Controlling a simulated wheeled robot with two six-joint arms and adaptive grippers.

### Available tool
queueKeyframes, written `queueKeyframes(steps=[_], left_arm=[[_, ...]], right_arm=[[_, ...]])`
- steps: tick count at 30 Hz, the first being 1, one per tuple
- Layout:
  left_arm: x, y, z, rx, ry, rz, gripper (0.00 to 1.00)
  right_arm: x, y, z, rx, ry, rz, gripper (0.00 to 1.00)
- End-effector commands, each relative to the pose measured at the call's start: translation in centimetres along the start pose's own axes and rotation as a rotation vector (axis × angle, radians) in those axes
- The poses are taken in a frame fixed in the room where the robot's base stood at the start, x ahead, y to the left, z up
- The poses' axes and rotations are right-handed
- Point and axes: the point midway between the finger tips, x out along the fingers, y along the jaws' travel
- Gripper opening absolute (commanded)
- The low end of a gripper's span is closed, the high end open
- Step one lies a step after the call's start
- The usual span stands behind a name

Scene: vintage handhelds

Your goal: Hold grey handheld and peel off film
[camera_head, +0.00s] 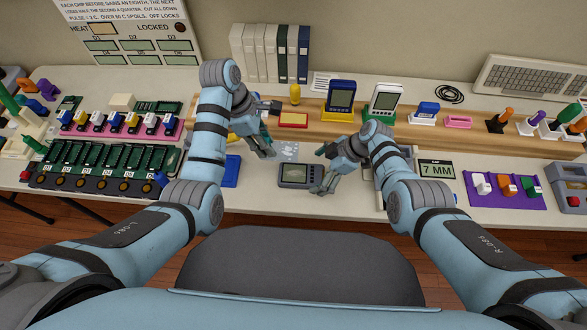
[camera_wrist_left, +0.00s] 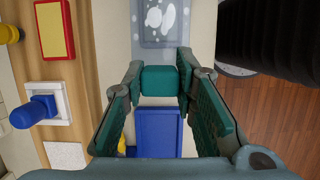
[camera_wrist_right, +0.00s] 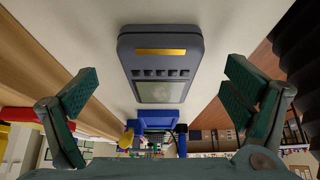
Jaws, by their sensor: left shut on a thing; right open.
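The grey handheld (camera_head: 299,175) lies screen-up on the table near the front edge. In the right wrist view it (camera_wrist_right: 160,62) shows a greyish screen, a row of small dark buttons and a gold strip. I cannot tell whether film covers the screen. My right gripper (camera_head: 319,170) is open and empty at the handheld's right end; its fingers (camera_wrist_right: 158,105) stand wide to either side, apart from it. My left gripper (camera_head: 268,152) is shut on a small teal block (camera_wrist_left: 159,79), left of and behind the handheld.
A wooden ledge behind carries a red-and-yellow block (camera_head: 293,119) and upright handhelds (camera_head: 341,97).

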Motion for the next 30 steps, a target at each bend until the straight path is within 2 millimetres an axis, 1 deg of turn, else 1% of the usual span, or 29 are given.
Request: queueKeyframes(steps=[17,20,30], left_arm=[[0.0,0.0,0.0,0.0,0.0,0.0,0.0],[0.0,0.0,0.0,0.0,0.0,0.0,0.0],[0.0,0.0,0.0,0.0,0.0,0.0,0.0]], right_arm=[[-0.1,0.1,0.0,0.0,0.0,0.001,0.96],[-0.8,0.1,0.0,0.0,0.002,0.002,0.96],[-5.0,0.0,0.0,0.0,-0.001,0.002,0.96]])
